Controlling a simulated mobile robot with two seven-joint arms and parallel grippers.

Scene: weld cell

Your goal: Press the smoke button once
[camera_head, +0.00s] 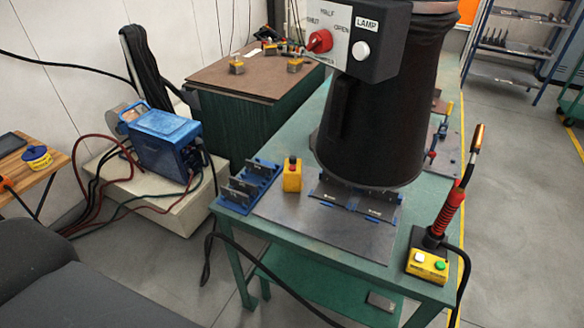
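A yellow control box (427,266) sits at the front right corner of the green table. It has a white button (420,257) and a green button (440,266) on top; its small labels are too small to read. A grey and black panel (352,40) at the top has a red knob marked with HALF, SHUT and OPEN, and a white button (361,50) under the word LAMP. I cannot read the word smoke on any button. Neither gripper is in view.
The large black hood (370,120) stands above the fixture plates on the green table (430,215). A torch with a red spring (450,210) rises right behind the yellow control box. A blue slotted rack (250,186) is at the table's left. A black cable hangs at the front.

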